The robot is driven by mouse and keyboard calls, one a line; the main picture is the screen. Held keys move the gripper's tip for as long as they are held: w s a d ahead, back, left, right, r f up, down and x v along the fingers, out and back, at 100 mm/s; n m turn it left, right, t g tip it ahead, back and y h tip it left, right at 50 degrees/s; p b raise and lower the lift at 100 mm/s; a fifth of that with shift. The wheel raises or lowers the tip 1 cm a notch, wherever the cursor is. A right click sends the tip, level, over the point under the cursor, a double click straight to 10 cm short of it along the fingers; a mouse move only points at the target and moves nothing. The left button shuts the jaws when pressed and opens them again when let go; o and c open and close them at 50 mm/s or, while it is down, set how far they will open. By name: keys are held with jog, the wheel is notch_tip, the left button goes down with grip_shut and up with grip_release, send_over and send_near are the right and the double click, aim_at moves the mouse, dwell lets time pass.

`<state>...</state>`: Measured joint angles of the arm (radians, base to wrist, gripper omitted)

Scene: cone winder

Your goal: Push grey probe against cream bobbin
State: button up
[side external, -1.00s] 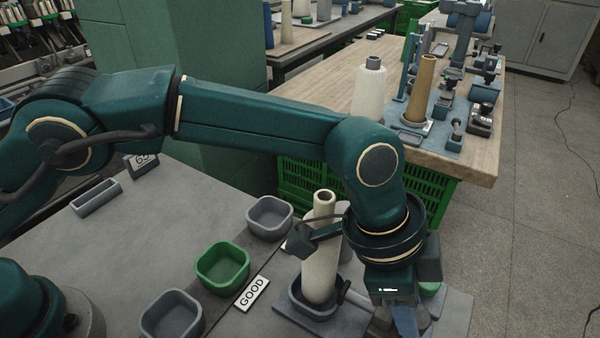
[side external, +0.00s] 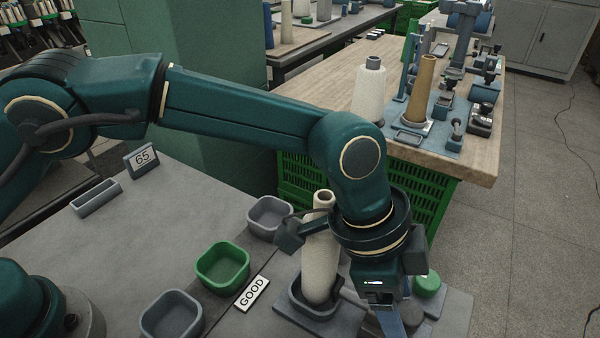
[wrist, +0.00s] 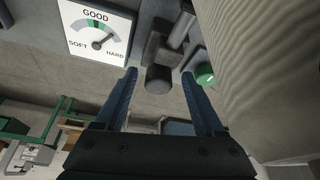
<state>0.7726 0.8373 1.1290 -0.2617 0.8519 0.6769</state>
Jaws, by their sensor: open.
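The cream bobbin (side external: 320,260) stands upright in a grey holder (side external: 296,306) in the side view. It fills the right side of the wrist view (wrist: 268,75) as a large ribbed surface. The grey probe (wrist: 158,78) is a dark cylinder with a round end, left of the bobbin in the wrist view. My gripper (wrist: 158,75) is open, its two blue fingers apart with the probe's end showing between their tips. I cannot tell whether a finger touches it. In the side view my gripper (side external: 393,325) points down, right of the bobbin, and partly hides the probe.
A green button (side external: 428,284) is right of my gripper. Grey and green trays (side external: 222,266) and a GOOD sign (side external: 252,293) lie left of the bobbin.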

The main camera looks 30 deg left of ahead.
jog(key=shift+v, duration=2.55)
jog(key=shift+a+r, duration=0.15)
jog(key=shift+r, duration=0.05)
jog(key=s+a+r+n+t+h, duration=0.2)
jog(key=s+a+r+n, duration=0.1)
jog(key=a+r, duration=0.85)
jog(key=s+a+f+n+t+y, duration=0.1)
jog(key=s+a+f+n+y, duration=0.2)
jog(key=a+n, duration=0.3)
jog(key=s+a+f+n+t+y, duration=0.1)
jog(key=s+a+f+n+y, duration=0.2)
jog(key=a, duration=1)
jog(key=s+f+n, duration=0.1)
jog(key=n, duration=0.2)
jog(key=shift+f, duration=0.35)
jog(key=shift+a, duration=0.15)
